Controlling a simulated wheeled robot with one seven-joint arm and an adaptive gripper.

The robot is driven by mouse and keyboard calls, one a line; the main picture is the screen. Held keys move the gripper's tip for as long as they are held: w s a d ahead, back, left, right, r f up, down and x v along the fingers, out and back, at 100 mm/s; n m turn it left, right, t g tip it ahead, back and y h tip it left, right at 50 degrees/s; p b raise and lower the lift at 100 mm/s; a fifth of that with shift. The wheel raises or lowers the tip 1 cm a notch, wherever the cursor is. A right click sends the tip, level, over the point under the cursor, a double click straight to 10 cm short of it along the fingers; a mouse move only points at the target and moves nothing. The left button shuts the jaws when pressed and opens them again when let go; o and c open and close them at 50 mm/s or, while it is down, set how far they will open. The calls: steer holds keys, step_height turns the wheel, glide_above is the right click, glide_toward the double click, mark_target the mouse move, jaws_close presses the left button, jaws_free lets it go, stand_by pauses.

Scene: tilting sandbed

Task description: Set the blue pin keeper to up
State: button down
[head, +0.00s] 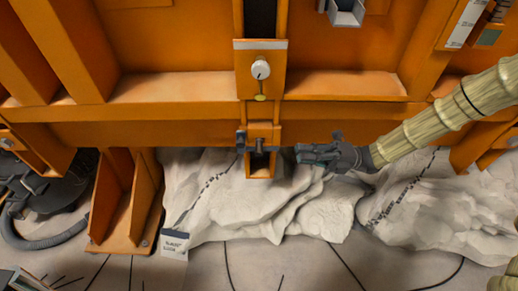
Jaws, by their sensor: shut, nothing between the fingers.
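A small dark blue-grey piece (241,141), which looks like the blue pin keeper, sits at the left side of an orange bracket (263,130) low on the orange frame. It is too small to tell its position clearly. A dark pin-like part (260,146) shows in the middle of the bracket. My gripper (298,153) comes in from the right, with its fingers shut and empty. Its tips point left and stand a little right of the bracket. The bracket lies between my gripper and the blue-grey piece.
A white knob (260,69) with a yellowish pointer is on the orange panel above the bracket. White crumpled sheeting (225,205) lies below. An orange gusset (125,205) stands at left. Black hoses (50,243) lie at far left.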

mark_target(241, 147)
steer(key=x, duration=1.4)
steer(key=shift+s+r+b, duration=0.2)
steer(key=shift+b, duration=0.25)
steer(key=shift+d, duration=0.1)
steer(key=shift+s+a+r+t+h, duration=0.1)
steer(key=shift+a+r+t+h, duration=0.2)
steer(key=shift+a+h, duration=0.45)
